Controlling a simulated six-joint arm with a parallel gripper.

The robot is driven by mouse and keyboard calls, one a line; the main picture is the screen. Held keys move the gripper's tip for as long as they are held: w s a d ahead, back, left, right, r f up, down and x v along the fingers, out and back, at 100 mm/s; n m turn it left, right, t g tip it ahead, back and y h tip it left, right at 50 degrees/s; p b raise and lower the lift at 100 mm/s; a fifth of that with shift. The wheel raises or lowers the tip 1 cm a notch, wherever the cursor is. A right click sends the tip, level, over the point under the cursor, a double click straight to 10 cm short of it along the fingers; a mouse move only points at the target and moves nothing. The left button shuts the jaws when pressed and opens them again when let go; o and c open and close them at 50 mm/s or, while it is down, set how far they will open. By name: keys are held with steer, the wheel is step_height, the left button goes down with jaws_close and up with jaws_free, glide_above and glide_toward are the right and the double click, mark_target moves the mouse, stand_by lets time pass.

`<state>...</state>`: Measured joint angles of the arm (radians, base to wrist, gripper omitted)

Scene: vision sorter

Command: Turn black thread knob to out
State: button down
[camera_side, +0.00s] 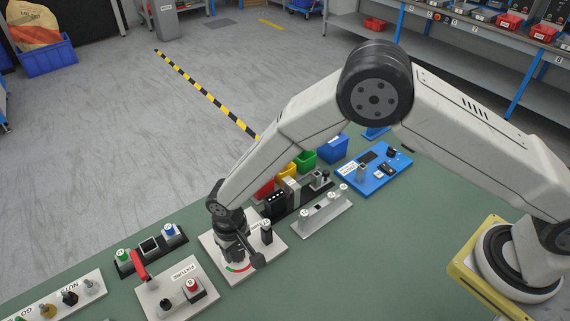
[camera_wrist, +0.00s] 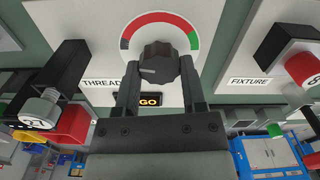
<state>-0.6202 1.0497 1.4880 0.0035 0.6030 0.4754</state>
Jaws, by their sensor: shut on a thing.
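The black thread knob (camera_wrist: 158,66) sits on a white panel (camera_wrist: 95,14) marked THREAD, inside a ring scale with red, grey and green parts. A pale mark on the knob points left in the wrist view. My gripper (camera_wrist: 156,78) is around the knob, with one finger on each side, shut on it. A display under the knob (camera_wrist: 149,100) reads GO in yellow and is partly hidden by my fingers. In the side view my gripper (camera_side: 238,254) covers the knob, and part of the red and green scale shows beside it.
A black post (camera_side: 267,233) stands beside my gripper. Coloured bins and a blue board (camera_side: 345,178) are farther right.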

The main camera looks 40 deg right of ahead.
mark_target(236, 250)
steer(key=shift+n, duration=0.5)
steer(key=shift+c, duration=0.8)
jaws_free()
steer(key=shift+r, duration=0.15)
steer(key=shift+r, duration=3.75)
